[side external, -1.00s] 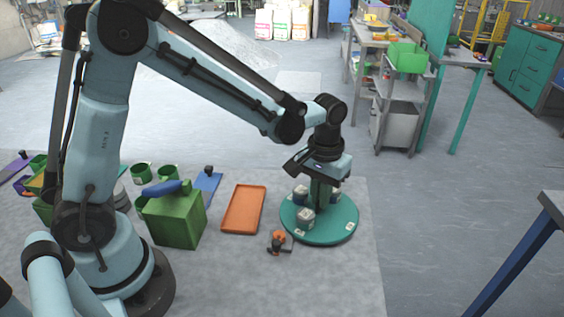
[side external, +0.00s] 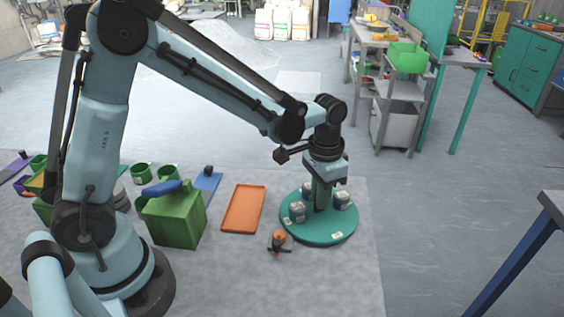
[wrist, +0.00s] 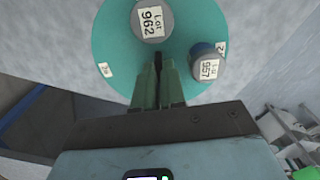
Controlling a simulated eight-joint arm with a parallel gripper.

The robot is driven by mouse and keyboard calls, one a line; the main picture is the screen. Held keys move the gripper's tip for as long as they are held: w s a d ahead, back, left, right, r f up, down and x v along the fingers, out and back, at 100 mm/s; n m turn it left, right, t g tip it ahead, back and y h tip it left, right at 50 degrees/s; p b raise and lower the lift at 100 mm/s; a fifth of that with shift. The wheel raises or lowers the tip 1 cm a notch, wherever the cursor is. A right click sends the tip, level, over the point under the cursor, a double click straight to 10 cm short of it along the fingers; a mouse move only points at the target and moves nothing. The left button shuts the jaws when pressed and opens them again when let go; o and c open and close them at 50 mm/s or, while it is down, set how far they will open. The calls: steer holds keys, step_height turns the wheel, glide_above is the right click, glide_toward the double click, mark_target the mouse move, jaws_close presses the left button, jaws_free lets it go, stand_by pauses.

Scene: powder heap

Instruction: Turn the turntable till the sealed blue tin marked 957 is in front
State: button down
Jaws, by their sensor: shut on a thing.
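The round green turntable (side external: 318,236) stands on the grey mat. My gripper (side external: 320,207) points down at its middle and is shut there; the gripped part is hidden between the fingers. In the wrist view, the fingertips (wrist: 158,64) lie close together over the turntable (wrist: 112,40). The tin marked 957 (wrist: 207,67), with blue showing on its side, sits right of the fingers. A tin marked 962 (wrist: 152,20) sits beyond them. In the side view, one tin (side external: 297,212) is at the left and another (side external: 342,200) at the right; their numbers are unreadable.
An orange tray (side external: 243,209) lies left of the turntable. A small orange and black object (side external: 279,240) sits close to its front left. A green container (side external: 177,220) stands farther left.

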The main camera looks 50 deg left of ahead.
steer(key=m, duration=0.3)
steer(key=m, duration=0.3)
steer(key=c, duration=1.4)
jaws_free()
steer(key=shift+r, duration=3.75)
